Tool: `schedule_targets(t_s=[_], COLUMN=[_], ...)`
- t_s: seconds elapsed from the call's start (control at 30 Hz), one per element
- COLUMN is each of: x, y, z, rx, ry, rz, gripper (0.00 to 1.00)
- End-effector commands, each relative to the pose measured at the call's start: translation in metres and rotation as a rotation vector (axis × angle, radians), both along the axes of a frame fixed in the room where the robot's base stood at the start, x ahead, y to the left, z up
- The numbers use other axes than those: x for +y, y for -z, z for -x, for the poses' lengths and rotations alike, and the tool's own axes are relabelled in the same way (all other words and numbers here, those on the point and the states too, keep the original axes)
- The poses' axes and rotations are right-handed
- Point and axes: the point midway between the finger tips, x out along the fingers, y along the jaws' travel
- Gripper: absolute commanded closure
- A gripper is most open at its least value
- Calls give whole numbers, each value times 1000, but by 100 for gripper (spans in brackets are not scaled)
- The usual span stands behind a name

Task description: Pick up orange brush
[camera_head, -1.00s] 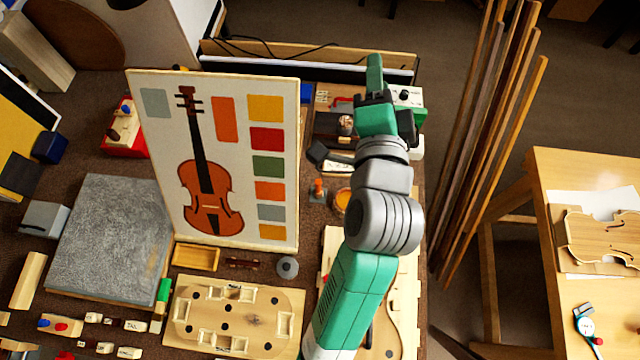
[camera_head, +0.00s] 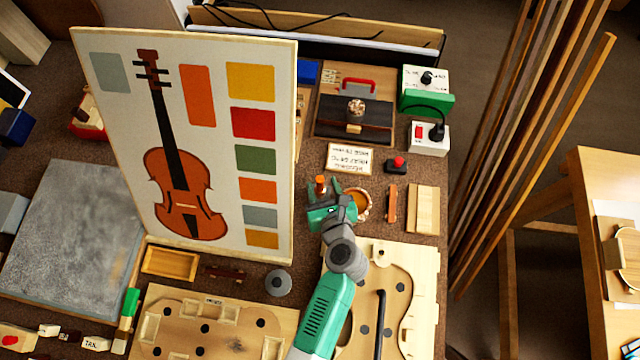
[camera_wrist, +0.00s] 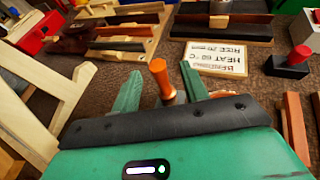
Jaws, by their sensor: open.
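The orange brush (camera_head: 320,184) has a short orange handle pointing up and stands on the bench just right of the violin poster. My gripper (camera_head: 326,188) is low beside it, with its green fingers spread. In the wrist view, the brush's orange handle (camera_wrist: 159,74) shows between the two open fingers of my gripper (camera_wrist: 163,68), tilted a little in the picture. No contact with either finger is visible. The lower end of the brush is mostly hidden behind the gripper body.
The violin poster (camera_head: 110,130) stands close on the left. A round jar with amber contents (camera_head: 358,203) is just right of my gripper. A printed card (camera_head: 349,158) and a red-button box (camera_head: 396,165) lie behind. A violin-shaped form (camera_head: 410,285) lies in front.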

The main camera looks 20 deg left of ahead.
Motion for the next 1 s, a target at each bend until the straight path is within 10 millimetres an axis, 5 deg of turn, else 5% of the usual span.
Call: schedule_targets(t_s=[0.3,0.53,0.77,1.0], x=[28,30,30,30], y=[21,20,20,20], z=[-33,-35,-35,-35], rx=[-2,-2,-2,-2], ry=[-2,-1,-1,-2], rz=[3,2,2,3], gripper=[56,56,97,100])
